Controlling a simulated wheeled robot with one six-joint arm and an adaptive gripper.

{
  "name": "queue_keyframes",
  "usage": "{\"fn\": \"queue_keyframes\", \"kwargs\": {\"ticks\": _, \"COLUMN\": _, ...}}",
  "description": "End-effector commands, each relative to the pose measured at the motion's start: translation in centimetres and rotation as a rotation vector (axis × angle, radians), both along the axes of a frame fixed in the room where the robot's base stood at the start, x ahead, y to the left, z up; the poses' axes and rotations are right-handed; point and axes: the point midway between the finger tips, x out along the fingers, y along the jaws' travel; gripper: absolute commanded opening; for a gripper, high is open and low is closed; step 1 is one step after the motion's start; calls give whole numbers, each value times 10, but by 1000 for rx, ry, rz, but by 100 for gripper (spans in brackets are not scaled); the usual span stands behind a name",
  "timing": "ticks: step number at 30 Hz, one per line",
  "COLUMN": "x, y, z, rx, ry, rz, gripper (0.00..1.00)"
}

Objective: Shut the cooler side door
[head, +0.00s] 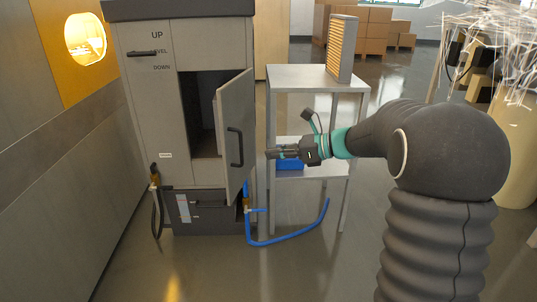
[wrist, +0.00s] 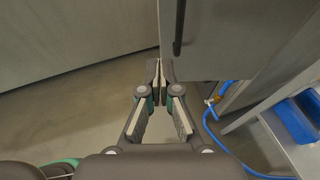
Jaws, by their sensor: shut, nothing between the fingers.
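The cooler (head: 150,90) is a tall grey cabinet at the left in the head view. Its side door (head: 235,130) stands open, swung out to the right, with a black handle (head: 235,147) on its face. Behind it the dark opening (head: 200,110) shows. My gripper (head: 270,153) is shut and empty, pointing left, to the right of the door and near its handle. In the wrist view the door (wrist: 225,35) fills the upper middle, with its dark handle (wrist: 179,28) above my closed fingertips (wrist: 158,66). I cannot tell whether the fingers touch the door.
A grey metal stand (head: 310,78) with a ribbed filter panel (head: 342,48) on top and a blue bin (head: 290,164) on its shelf is right of the cooler, behind my gripper. A blue hose (head: 290,238) curves over the floor. Clear floor lies in front.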

Motion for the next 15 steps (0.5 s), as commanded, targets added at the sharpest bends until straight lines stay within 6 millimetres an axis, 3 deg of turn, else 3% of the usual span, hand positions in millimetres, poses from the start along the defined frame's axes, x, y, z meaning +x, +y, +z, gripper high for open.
{"fn": "queue_keyframes", "kwargs": {"ticks": 15, "x": 30, "y": 85, "z": -24, "rx": -3, "ry": -2, "rz": 4, "gripper": 0}}
